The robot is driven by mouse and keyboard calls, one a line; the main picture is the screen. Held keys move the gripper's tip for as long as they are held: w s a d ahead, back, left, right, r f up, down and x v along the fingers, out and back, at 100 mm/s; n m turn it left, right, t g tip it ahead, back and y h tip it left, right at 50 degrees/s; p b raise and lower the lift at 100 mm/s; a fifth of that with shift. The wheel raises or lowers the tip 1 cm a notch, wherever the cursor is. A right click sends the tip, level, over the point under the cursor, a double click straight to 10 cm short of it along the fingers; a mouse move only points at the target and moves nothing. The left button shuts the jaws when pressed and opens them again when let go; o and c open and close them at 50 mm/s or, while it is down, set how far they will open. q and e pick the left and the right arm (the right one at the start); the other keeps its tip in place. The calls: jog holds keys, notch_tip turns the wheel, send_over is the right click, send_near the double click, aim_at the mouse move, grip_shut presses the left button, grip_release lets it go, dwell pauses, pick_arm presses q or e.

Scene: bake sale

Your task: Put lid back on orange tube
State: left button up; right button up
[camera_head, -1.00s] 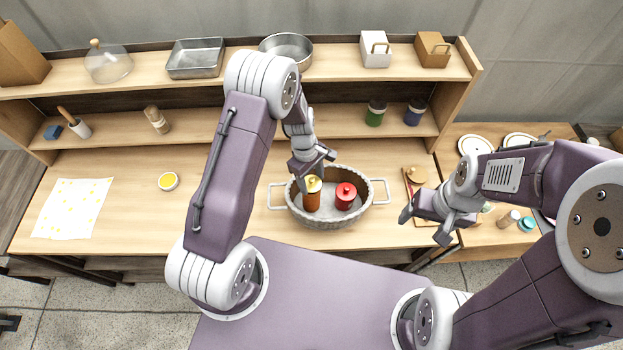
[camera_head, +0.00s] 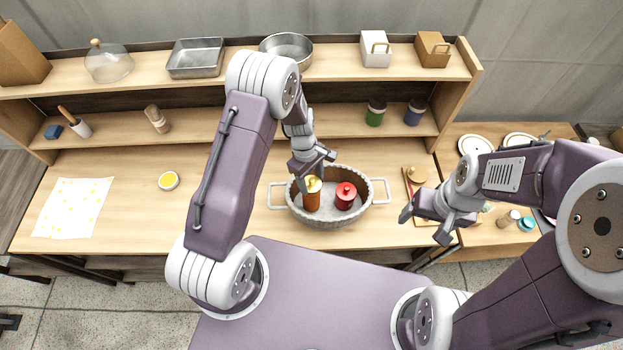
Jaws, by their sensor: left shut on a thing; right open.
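The orange tube (camera_head: 312,202) stands upright in a grey oval basin (camera_head: 330,219) on the table. A gold-yellow lid (camera_head: 313,184) is at the tube's top; I cannot tell whether it is seated or just above the rim. My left gripper (camera_head: 315,176) reaches down over the basin and is shut on the lid, its fingers partly hiding it. A red container with a red knobbed top (camera_head: 345,195) stands beside the tube in the basin. My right gripper (camera_head: 424,227) is open and empty, to the right of the basin.
Shelves behind hold a green jar (camera_head: 375,114), a blue jar (camera_head: 415,112) and metal pans. The table between dish and basin is clear.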

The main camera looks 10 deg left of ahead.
dwell(0.5)
pick_arm(q)
jog(key=o, duration=1.8)
jog(key=shift+c, duration=0.2)
jog(key=shift+r+p, duration=3.3)
jog(key=shift+r, duration=0.25)
jog(key=shift+f, duration=0.1)
grip_shut()
jog(key=shift+f, duration=0.15)
jog(key=shift+f+b, duration=1.8)
jog(key=shift+f, duration=0.35)
